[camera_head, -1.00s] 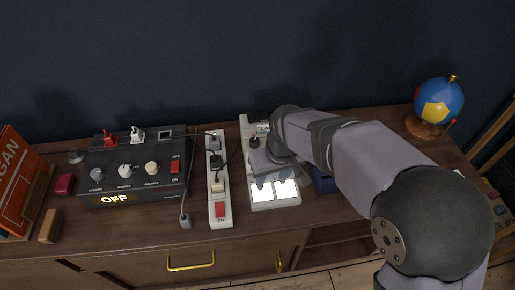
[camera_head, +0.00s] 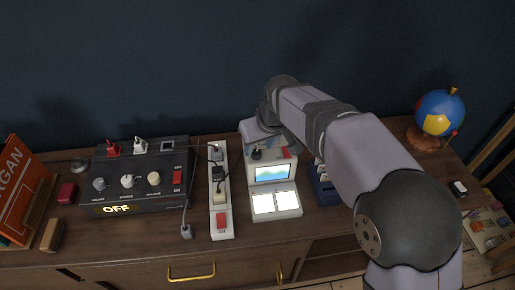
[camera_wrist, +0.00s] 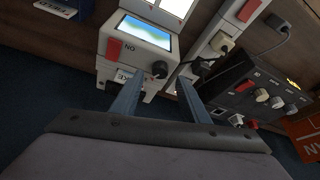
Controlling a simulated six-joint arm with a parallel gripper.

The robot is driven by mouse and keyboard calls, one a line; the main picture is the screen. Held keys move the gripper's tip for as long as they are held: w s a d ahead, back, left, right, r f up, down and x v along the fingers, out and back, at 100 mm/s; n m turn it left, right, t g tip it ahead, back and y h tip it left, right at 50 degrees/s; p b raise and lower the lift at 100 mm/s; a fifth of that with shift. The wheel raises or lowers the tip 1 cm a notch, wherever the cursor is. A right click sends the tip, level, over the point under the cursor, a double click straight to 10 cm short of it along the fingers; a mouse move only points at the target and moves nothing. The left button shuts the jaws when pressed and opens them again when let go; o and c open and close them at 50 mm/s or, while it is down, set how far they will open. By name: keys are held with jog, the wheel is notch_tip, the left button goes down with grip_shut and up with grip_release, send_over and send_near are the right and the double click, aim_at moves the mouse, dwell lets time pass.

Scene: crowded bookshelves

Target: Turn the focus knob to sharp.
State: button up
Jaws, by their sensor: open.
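A white device (camera_head: 286,205) with a lit blue-and-green screen (camera_head: 271,173) stands on the cabinet top. A small black knob, likely the focus knob (camera_head: 256,155), sits above its screen near a red switch (camera_head: 287,153). In the wrist view the black knob (camera_wrist: 159,69) shows beside the screen (camera_wrist: 145,32) and the red switch (camera_wrist: 113,47), marked ON. My gripper (camera_wrist: 160,84) is open and empty, its two fingers pointing toward the knob, which appears between and beyond the tips. I cannot tell any contact. In the head view my gripper (camera_head: 262,135) is behind the device, fingertips hidden.
A white power strip (camera_head: 222,227) with plugs stands just left of the device. A black control box (camera_head: 150,195) with several knobs and an OFF display is further left. A dark blue object (camera_head: 325,190) is right of the device. A globe (camera_head: 439,112) stands far right.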

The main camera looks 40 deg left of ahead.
aim_at(256, 152)
jog(key=shift+x, duration=1.85)
grip_shut()
jog(key=c, duration=1)
grip_release()
